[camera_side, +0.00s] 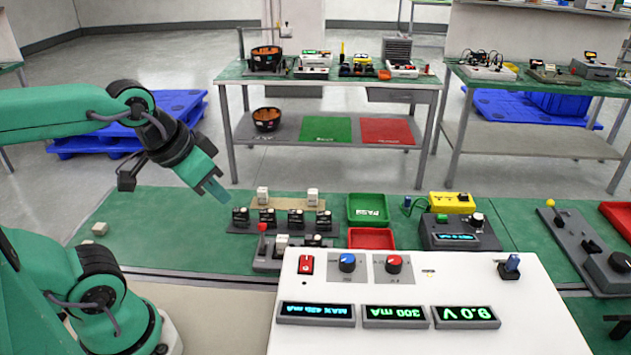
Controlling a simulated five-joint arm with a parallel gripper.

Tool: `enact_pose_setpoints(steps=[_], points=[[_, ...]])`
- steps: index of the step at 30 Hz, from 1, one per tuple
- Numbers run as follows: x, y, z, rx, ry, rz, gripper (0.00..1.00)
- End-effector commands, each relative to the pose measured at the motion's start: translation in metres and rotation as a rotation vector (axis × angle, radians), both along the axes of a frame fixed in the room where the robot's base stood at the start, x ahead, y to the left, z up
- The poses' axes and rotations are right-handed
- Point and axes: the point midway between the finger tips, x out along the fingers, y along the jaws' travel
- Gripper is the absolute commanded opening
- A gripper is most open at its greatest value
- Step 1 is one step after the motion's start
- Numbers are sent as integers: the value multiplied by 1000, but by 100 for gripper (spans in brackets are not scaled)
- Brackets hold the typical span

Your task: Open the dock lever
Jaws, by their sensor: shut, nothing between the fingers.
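A small lever with a red tip (262,229) stands upright at the left end of a low grey dock (265,264), behind the white panel. White and dark blocks sit on this dock, and its front is partly hidden by the panel. My gripper (217,190) is shut and empty. It hangs in the air, pointing down and right, up and left of the red-tipped lever and apart from it. Another lever with a yellow ball (550,204) stands on a grey unit at the far right.
A row of black modules (267,216) stands behind the dock, with white blocks (263,194) behind them. Green (368,209) and red (371,238) bins are to the right. The white control panel (400,340) fills the front.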

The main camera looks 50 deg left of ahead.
Motion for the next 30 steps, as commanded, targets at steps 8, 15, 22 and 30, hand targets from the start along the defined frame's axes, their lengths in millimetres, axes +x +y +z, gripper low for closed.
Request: enact_pose_setpoints(steps=[8, 15, 22, 30], points=[[9, 2, 5, 4, 38, 1, 0], [29, 7, 13, 10, 115, 1, 0], [53, 13, 18, 14, 204, 1, 0], [84, 21, 19, 14, 306, -3, 0]])
